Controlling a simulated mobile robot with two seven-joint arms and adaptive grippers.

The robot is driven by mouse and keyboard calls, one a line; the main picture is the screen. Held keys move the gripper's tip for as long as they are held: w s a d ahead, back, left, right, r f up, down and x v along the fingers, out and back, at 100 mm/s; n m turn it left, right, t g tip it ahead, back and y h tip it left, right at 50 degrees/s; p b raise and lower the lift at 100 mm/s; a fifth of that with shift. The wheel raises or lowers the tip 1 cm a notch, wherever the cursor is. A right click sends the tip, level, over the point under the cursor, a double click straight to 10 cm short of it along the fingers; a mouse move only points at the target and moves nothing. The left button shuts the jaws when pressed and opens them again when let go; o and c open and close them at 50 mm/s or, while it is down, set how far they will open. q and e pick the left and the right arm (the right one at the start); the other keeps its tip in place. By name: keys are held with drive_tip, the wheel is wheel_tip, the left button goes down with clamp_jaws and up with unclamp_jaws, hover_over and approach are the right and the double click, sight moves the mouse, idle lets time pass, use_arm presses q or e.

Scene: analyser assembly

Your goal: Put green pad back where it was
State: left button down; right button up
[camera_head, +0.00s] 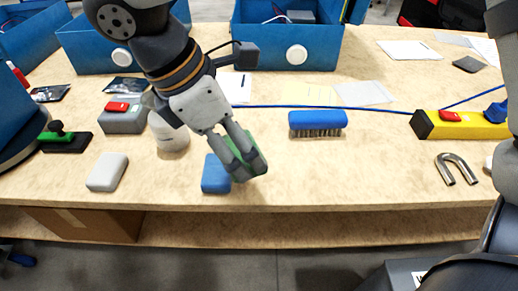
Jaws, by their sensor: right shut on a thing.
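My right gripper (238,153) reaches down over the middle of the workbench, its fingers pointing down and to the right. It is shut on the green pad (257,164), which is tilted and partly hidden by the fingers. The pad appears to be slightly above the bench top. My left gripper is not in view.
A grey block (107,172), a grey case with a red top (123,118) and a black-and-green stamp-like tool (65,138) are at left. The front middle bench (350,170) is clear.

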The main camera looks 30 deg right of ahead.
drive_tip(key=d+f, duration=0.1)
drive_tip(key=f, duration=0.1)
drive_tip(key=d+f, duration=0.4)
drive_tip(key=shift+w+d+b, duration=0.15)
drive_tip(key=shift+w+b, duration=0.2)
drive_tip(key=shift+b, duration=0.05)
drive_tip(key=x, duration=0.3)
drive_tip(key=shift+w+a+f+b, duration=0.1)
drive_tip(key=shift+a+f+b, duration=0.1)
drive_tip(key=shift+a+b, duration=0.1)
drive_tip(key=shift+f, duration=0.2)
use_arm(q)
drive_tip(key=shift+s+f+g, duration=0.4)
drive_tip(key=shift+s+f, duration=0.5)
use_arm(e)
drive_tip(key=shift+r, duration=0.1)
drive_tip(key=o, duration=1)
drive_tip(key=shift+o, duration=0.2)
